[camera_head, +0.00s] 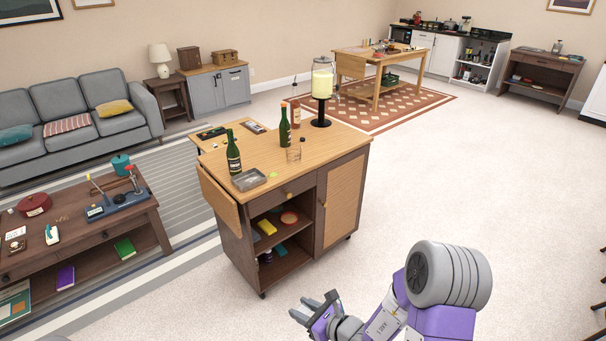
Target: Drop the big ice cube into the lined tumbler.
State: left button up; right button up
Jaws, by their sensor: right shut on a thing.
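The cart (345,147) in the middle has a light wooden top. I cannot pick out a big ice cube anywhere. My left gripper is not in view.
Two green bottles (233,155) (284,126), a smaller bottle (297,112) and a drink dispenser (322,85) stand on the cart around the tumbler. A small green piece (272,175) lies beside the tray. A low table (80,230) stands left. The floor right of the cart is clear.

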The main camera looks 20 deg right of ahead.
aim_at(293, 161)
jog(key=z, duration=0.65)
jog(key=i, duration=0.35)
jog(key=z, duration=0.65)
jog(key=i, duration=0.9)
jog(key=u, duration=0.15)
